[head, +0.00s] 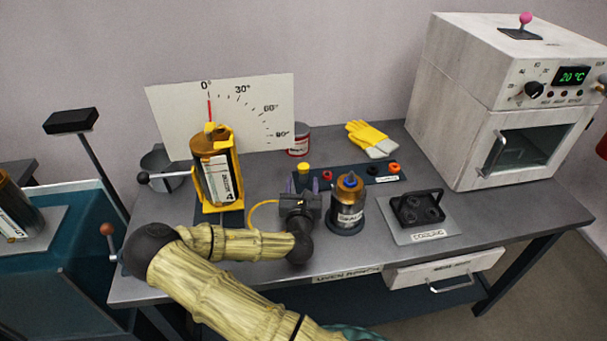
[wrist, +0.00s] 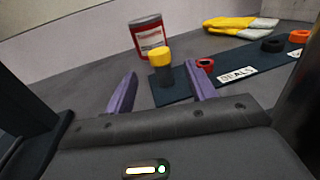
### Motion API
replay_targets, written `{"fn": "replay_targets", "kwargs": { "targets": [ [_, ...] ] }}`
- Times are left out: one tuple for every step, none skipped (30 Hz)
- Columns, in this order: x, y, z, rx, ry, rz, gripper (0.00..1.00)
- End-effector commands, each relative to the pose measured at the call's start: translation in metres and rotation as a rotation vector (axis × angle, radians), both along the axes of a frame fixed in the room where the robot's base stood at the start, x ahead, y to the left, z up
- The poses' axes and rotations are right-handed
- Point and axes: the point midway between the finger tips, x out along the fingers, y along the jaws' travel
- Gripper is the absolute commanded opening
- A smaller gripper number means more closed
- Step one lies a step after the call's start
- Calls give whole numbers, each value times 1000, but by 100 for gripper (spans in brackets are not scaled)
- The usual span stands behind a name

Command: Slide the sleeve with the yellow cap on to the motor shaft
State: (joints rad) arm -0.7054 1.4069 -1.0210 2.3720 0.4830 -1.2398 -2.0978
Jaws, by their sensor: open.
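The sleeve with the yellow cap (wrist: 160,56) stands upright on a dark mat, and its dark body shows below the cap. Its cap also shows in the head view (head: 304,168). My gripper (wrist: 161,72) is open, with its two purple fingers either side of the sleeve in the wrist view. It also shows in the head view (head: 303,184), low over the mat. I cannot tell how far the fingertips are from the sleeve. An orange-brown cylinder (head: 213,170), apparently the motor, sits in a yellow cradle before the angle board. Its shaft is not clear.
Black and orange rings (head: 393,167) lie on the seals mat (head: 345,170). A can (head: 299,140) and yellow gloves (head: 372,138) are behind. A cooling stand (head: 418,208) and white oven (head: 500,100) are right.

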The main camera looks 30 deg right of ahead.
Motion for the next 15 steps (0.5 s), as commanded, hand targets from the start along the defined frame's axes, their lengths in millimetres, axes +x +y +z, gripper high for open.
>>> {"fn": "replay_targets", "kwargs": {
  "targets": [
    [0, 0, -11, 0, 2, 0, 56],
    [2, -2, -11, 1, 0, -1, 56],
    [8, -5, -8, 1, -3, -2, 56],
    [11, -6, -8, 1, -3, -1, 56],
    [13, -7, -8, 1, -2, 0, 56],
    [14, -8, -8, 1, -2, 0, 56],
    [15, -8, -8, 1, 0, -1, 56],
    [15, -8, -8, 1, 0, -1, 56],
    [15, -8, -8, 1, 0, -1, 56],
    [15, -8, -8, 0, 0, -1, 56],
    [15, -8, -8, 0, 0, -1, 56],
    [15, -8, -8, 0, 0, -1, 56],
    [15, -8, -8, 0, 0, 0, 56],
    [15, -8, -8, 0, 0, -1, 56],
    [15, -8, -8, 0, 0, -1, 56]
  ]
}}
